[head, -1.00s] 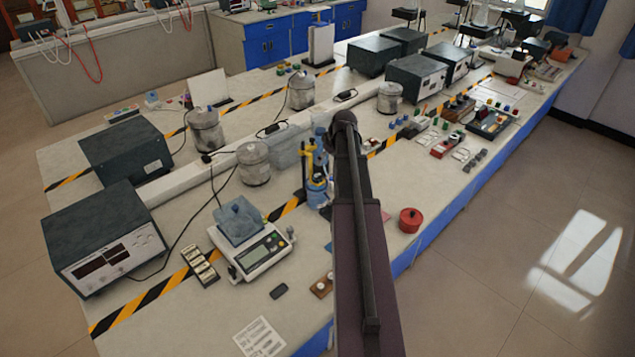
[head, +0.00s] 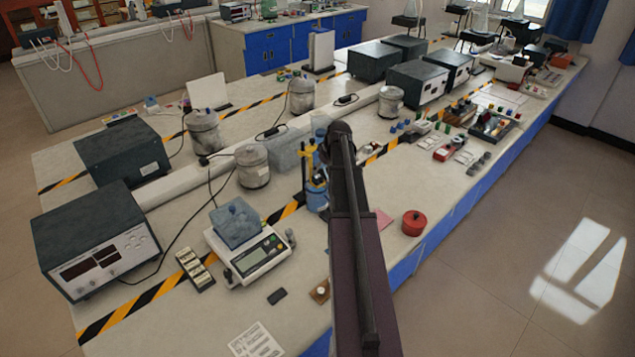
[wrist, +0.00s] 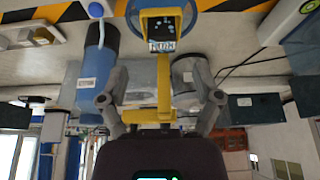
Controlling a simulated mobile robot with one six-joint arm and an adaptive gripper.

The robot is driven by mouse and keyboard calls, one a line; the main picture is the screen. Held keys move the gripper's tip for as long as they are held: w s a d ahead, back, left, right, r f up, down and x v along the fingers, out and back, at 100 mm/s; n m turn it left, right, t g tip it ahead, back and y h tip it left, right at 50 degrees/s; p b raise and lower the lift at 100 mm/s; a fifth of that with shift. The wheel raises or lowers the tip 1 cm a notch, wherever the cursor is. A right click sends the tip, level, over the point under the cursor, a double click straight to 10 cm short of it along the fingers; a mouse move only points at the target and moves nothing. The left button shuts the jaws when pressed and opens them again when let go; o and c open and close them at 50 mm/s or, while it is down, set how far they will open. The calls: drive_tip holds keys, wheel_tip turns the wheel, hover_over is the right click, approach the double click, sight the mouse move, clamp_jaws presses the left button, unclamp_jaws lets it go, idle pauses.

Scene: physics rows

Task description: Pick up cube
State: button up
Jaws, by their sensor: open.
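No cube can be told for certain. A blue-grey block-like shape (head: 235,226) sits on the white scale (head: 262,256) on the bench, left of my arm in the head view. My gripper (wrist: 160,103) is open in the wrist view, its two grey fingers spread apart. A yellow upright piece (wrist: 164,80) with a blue ring (wrist: 205,6) shows between and beyond the fingers; contact cannot be told. In the head view my fingertips are hidden behind my arm, which reaches over the bench toward the blue and yellow apparatus (head: 316,190).
A blue bottle (wrist: 95,70) shows beside the fingers in the wrist view. On the bench are metal canisters (head: 253,168), a dark instrument box (head: 95,240) and a red round tin (head: 414,222). Open floor (head: 500,270) lies to the right.

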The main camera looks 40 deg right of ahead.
sight(318, 177)
drive_tip(key=shift+f, duration=0.15)
drive_tip(key=shift+b+x, duration=2.45)
clamp_jaws()
